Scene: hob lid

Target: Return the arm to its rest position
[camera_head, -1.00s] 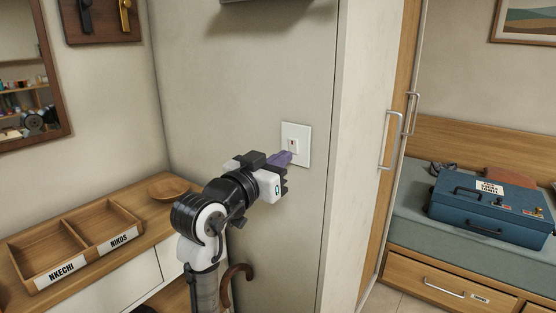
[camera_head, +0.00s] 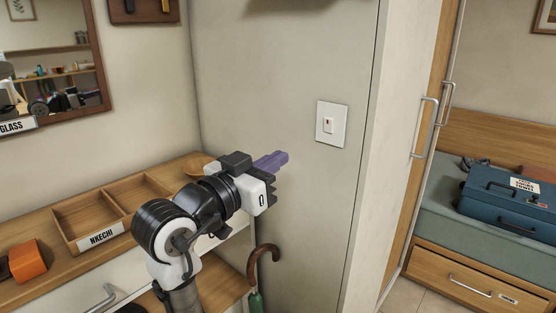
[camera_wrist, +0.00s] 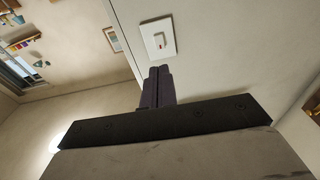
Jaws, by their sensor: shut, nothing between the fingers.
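My gripper (camera_head: 284,158) is in the middle of the head view, at the end of my raised arm. Its purple fingers are shut with nothing between them. They point toward the grey wall panel (camera_head: 290,70), below and to the left of a white wall switch (camera_head: 331,124), and are apart from the switch. In the wrist view the closed fingers (camera_wrist: 158,74) show at centre, with the switch (camera_wrist: 158,39) just beyond their tips.
A wooden shelf with a divided tray (camera_head: 97,237) labelled NKECHI stands at left, with an orange object (camera_head: 28,261) beside it. An umbrella handle (camera_head: 264,254) hangs below my gripper. A blue case (camera_head: 510,203) lies on a bench at right.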

